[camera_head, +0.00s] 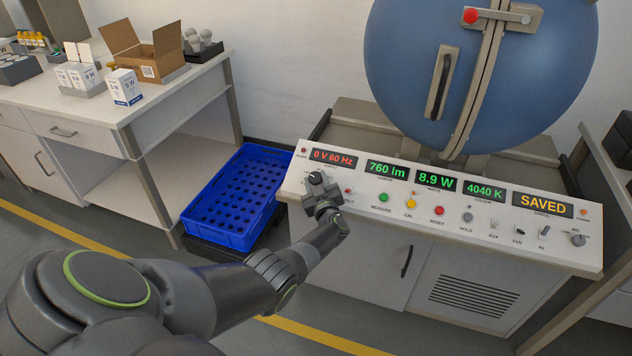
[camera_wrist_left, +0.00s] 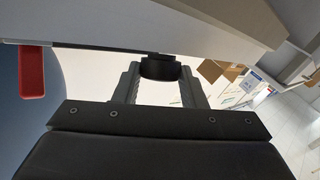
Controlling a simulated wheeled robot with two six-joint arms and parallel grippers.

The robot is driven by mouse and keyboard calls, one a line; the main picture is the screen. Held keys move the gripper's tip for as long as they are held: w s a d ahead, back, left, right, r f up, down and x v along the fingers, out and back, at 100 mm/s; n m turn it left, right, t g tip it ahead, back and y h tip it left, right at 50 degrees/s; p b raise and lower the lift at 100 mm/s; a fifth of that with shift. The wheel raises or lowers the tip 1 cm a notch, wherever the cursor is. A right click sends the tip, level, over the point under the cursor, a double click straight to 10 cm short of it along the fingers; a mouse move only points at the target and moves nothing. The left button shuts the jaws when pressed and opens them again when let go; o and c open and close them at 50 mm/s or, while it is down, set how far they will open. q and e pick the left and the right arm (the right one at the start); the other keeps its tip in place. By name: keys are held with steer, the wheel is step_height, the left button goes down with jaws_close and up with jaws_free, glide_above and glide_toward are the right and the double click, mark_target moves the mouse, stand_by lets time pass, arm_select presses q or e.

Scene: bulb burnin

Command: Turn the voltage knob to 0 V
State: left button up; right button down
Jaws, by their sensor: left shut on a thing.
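The voltage knob (camera_head: 316,177) is a dark round knob at the left end of the sloped white control panel (camera_head: 450,228). The red display (camera_head: 333,159) above it reads "0 V 60 Hz". My left gripper (camera_head: 318,188) is at the knob, shut on it, and hides part of it. In the left wrist view the black knob (camera_wrist_left: 158,67) sits between the two fingers of my left gripper (camera_wrist_left: 160,80). The knob's pointer mark cannot be made out. My right gripper is not in view.
Green displays read "760 lm", "8.9 W" and "4040 K"; an orange display (camera_head: 542,205) reads "SAVED". Coloured buttons (camera_head: 384,197) and switches line the panel. A blue sphere (camera_head: 420,70) stands behind. A blue crate (camera_head: 235,195) and a bench with boxes (camera_head: 126,87) are left.

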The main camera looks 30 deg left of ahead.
arm_select(q)
steer(key=shift+w+r, duration=0.1)
steer(key=shift+r, duration=0.1)
steer(key=o, duration=0.8)
steer(key=shift+o, duration=0.9)
steer(key=shift+f, duration=0.15)
steer(key=p+v, duration=0.4)
steer(key=v, duration=1.3)
steer(key=shift+d, duration=0.2)
steer(key=shift+f, duration=0.1)
